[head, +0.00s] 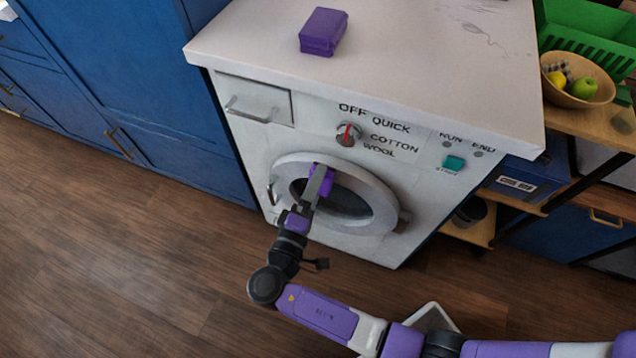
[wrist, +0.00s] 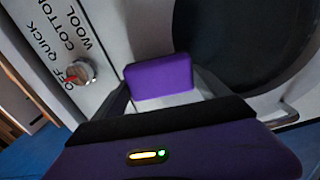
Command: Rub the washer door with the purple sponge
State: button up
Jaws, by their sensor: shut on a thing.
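The white washer has a round door (head: 378,184) with a pale ring and dark glass; it looks closed. The door's dark glass (wrist: 235,45) also shows in the wrist view. My gripper (head: 314,187) is shut on a purple sponge (head: 323,180), in front of the upper left part of the door. In the wrist view the sponge (wrist: 160,77) sits between both fingers, over the pale ring beside the glass. I cannot tell whether the sponge touches the door. My gripper hides part of the ring and glass.
A purple block (head: 322,32) lies on the white washer top (head: 420,50). The dial (head: 348,134) and start button (head: 454,163) are above the door. A shelf with a fruit bowl (head: 577,98) stands at right, blue cabinets (head: 110,60) at left. Wooden floor (head: 100,250) is clear.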

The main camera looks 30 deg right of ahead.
jog(key=shift+v, duration=2.65)
jog(key=v, duration=0.3)
